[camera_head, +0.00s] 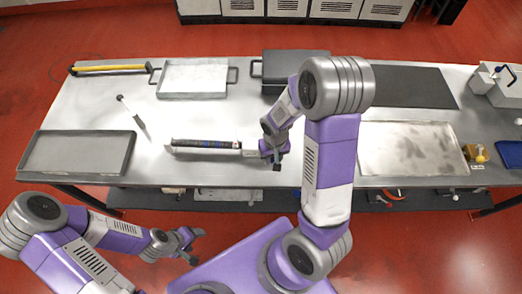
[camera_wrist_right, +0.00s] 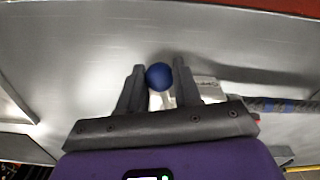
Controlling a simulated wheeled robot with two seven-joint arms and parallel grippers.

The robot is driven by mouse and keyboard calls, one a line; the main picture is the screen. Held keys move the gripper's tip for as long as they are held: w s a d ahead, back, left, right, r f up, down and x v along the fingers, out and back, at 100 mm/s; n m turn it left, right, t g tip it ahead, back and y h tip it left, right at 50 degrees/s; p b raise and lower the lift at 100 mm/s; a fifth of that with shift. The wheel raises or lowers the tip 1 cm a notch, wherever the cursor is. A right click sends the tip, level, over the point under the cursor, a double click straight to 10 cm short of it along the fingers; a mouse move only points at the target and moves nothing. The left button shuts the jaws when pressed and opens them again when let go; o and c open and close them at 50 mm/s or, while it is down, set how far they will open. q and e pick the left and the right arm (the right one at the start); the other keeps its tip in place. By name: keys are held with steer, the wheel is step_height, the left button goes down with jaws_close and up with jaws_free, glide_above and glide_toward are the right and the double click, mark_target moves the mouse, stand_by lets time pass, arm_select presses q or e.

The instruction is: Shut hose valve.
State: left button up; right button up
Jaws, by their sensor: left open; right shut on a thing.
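The hose valve shows in the right wrist view as a pale body (camera_wrist_right: 207,90) with a blue ball knob (camera_wrist_right: 159,76) on a short pale lever. My right gripper (camera_wrist_right: 158,78) has its two dark fingers on either side of the knob, shut on it. In the head view my right gripper (camera_head: 277,160) is at the right end of a dark hose with blue bands (camera_head: 205,144), and it hides the valve there. My left gripper (camera_head: 187,245) is open and empty, in front of the table's near edge and below the hose.
The steel table (camera_head: 230,116) holds a grey tray (camera_head: 78,152) at left, a handled tray (camera_head: 193,79) at back, a black-handled tool (camera_head: 131,111), a yellow bar (camera_head: 110,69), a dark box (camera_head: 292,60) and a shiny plate (camera_head: 411,148). The table is clear around the hose's left end.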

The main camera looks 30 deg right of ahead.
steer(key=shift+s+d+n, duration=0.25)
steer(key=shift+d+n, duration=0.65)
steer(key=shift+n, duration=0.4)
steer(key=shift+d+n, duration=0.9)
steer(key=shift+n, duration=0.3)
steer(key=shift+w+d, duration=0.1)
steer(key=shift+w+d+n+p, duration=0.15)
steer(key=shift+d+n+p, duration=0.5)
steer(key=shift+n, duration=0.65)
steer(key=shift+d, duration=0.2)
